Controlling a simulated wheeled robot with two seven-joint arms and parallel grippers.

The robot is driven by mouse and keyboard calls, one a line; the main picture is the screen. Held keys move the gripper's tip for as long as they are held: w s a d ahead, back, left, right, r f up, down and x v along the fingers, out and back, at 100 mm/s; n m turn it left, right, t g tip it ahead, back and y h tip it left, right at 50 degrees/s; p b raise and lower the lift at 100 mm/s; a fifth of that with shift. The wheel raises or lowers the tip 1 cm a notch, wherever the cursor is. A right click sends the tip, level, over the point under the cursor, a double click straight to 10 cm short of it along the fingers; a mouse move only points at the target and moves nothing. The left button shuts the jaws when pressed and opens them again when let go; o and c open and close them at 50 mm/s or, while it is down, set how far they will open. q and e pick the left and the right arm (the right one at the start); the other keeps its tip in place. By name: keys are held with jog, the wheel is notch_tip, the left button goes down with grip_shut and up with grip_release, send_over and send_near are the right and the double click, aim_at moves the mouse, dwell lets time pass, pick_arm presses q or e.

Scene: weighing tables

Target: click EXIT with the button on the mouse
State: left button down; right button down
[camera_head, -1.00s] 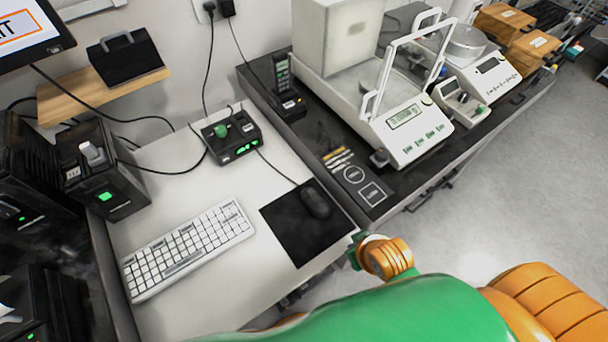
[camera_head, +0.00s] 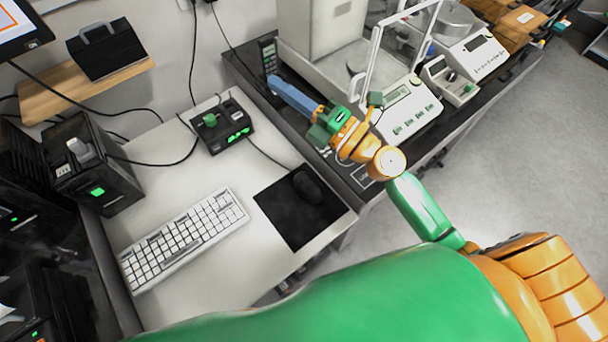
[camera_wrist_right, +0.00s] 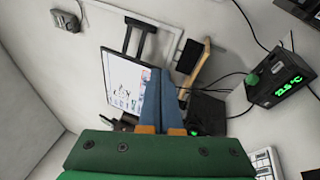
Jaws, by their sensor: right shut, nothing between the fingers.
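The black mouse (camera_head: 308,187) lies on the right part of a black mouse pad (camera_head: 290,226) on the white desk. My right gripper (camera_head: 273,82) is raised beyond the mouse, toward the back, with its blue fingers shut and empty, pointing to the upper left. The shut fingers also show in the right wrist view (camera_wrist_right: 170,82). The monitor (camera_head: 18,22) is cut off at the top left, with part of an orange frame visible on it. It also shows in the right wrist view (camera_wrist_right: 122,82), partly hidden by the fingers. My left gripper is out of view.
A white keyboard (camera_head: 184,240) lies left of the pad. A balance with a glass shield (camera_head: 408,108) stands on the dark table at right, close to my right arm.

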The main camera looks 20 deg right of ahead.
notch_tip(320, 180, down, 4)
jog(key=a+n+g+y, duration=0.1)
jog(key=a+n+g, duration=0.1)
jog(key=n+g, duration=0.25)
jog(key=n+g+h, duration=0.6)
jog(key=g, duration=0.1)
send_over(308, 179)
notch_tip(308, 179, down, 12)
jog(key=f, duration=0.1)
jog(key=shift+r, duration=0.25)
notch_tip(308, 179, down, 8)
jog(key=b, duration=0.7)
jog(key=shift+f+b, duration=0.45)
jog(key=shift+b, duration=0.05)
jog(key=shift+f, duration=0.4)
